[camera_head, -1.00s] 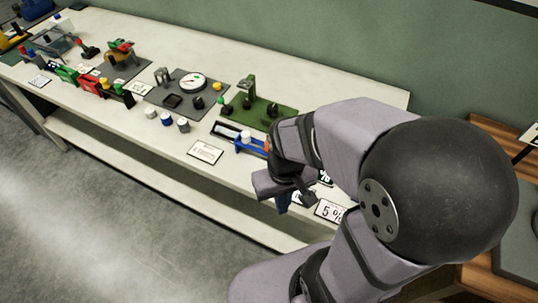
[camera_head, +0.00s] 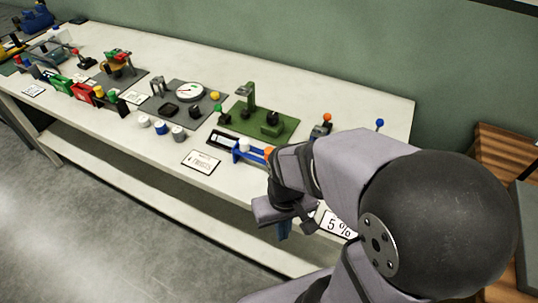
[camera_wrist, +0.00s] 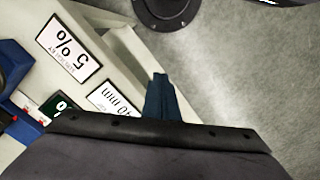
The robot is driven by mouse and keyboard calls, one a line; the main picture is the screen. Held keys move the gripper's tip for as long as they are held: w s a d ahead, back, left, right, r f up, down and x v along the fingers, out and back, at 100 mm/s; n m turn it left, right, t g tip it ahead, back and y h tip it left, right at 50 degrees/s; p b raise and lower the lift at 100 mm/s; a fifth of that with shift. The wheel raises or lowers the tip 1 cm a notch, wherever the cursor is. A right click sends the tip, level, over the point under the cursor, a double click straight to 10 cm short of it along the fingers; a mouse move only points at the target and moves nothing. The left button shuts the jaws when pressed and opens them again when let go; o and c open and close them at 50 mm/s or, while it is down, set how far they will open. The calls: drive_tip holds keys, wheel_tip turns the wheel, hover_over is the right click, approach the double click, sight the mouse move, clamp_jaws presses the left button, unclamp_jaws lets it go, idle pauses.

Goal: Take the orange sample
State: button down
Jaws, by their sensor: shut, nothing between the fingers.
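A small orange piece (camera_head: 268,151) shows at the right end of a blue fixture (camera_head: 247,153) on the white bench, partly hidden behind my arm. I cannot tell whether it is the orange sample. Another orange-topped item (camera_head: 327,118) stands farther back on the bench. My gripper (camera_head: 284,231) points down in front of the bench's front edge, apart from both orange items. Its blue fingers (camera_wrist: 160,98) are together with nothing between them, over the floor beside the bench edge in the wrist view.
A green stand (camera_head: 262,122), a dial plate (camera_head: 190,92) and several small cups (camera_head: 161,128) stand to the left. A blue-topped pin (camera_head: 379,123) stands at the back right.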

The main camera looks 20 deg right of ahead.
drive_tip(key=c, duration=1.4)
unclamp_jaws()
drive_tip(key=shift+r, duration=0.1)
drive_tip(key=w+d+r+m+t+h+p, duration=0.1)
drive_tip(key=w+r+m+t+p, duration=0.1)
drive_tip(key=w+r, duration=0.4)
drive_tip(key=w+d+r+m+t+h+p, duration=0.1)
drive_tip(key=w+r+m+p, duration=0.3)
drive_tip(key=w, duration=0.7)
wheel_tip(320, 180, up, 2)
drive_tip(key=shift+w+d+r+t+p, duration=0.1)
drive_tip(key=shift+w+d+t+p, duration=0.05)
drive_tip(key=shift+t+p, duration=0.45)
